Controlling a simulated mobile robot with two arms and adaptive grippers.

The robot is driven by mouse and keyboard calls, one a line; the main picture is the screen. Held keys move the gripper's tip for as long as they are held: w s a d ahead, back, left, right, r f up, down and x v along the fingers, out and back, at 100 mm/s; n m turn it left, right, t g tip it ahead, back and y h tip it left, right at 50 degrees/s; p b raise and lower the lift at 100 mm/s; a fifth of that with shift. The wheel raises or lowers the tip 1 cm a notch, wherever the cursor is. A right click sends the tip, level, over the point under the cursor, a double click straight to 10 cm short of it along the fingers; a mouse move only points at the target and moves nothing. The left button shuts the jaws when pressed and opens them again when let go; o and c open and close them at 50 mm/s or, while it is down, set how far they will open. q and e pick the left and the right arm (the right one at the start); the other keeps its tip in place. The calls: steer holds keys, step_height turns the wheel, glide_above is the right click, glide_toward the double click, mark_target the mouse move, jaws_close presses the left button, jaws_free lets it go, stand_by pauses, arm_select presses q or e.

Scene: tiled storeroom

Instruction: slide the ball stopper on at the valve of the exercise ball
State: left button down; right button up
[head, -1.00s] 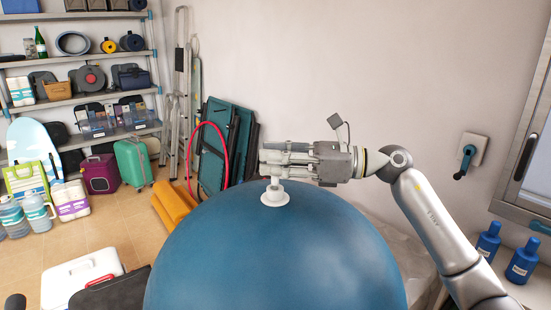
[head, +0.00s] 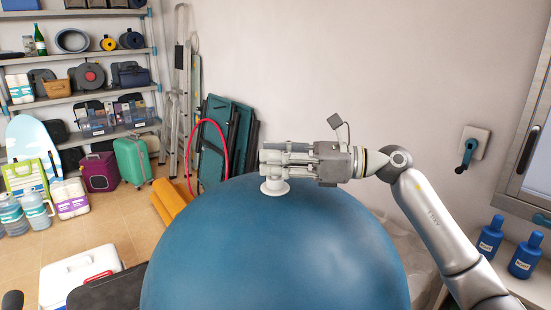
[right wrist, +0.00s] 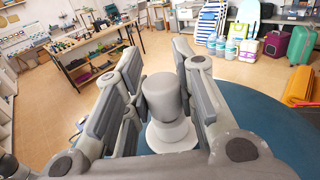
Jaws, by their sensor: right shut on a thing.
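The large blue exercise ball (head: 280,250) fills the lower middle of the head view, and its edge (right wrist: 250,115) shows in the right wrist view. My right gripper (head: 265,160) lies level over its top, shut on the ball stopper, a pale grey cylinder (right wrist: 163,97) standing upright between the fingers. Directly below is the white round valve collar (head: 275,188) on top of the ball, also in the right wrist view (right wrist: 172,138). The fingers hide most of the stopper in the head view. I cannot tell whether stopper and valve touch. My left gripper is not in view.
A plain wall stands behind the ball. Folded green chairs (head: 225,140) and a red hoop (head: 226,150) lean behind it. Blue bottles (head: 490,235) stand at the right, a white cooler box (head: 75,275) at lower left. The air around my right gripper is clear.

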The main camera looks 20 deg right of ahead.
steer(key=shift+f, duration=0.3)
steer(key=o, duration=0.9)
steer(key=shift+r, duration=0.1)
steer(key=shift+o, duration=0.2)
steer(key=v, duration=1.2)
steer(key=shift+s, duration=0.1)
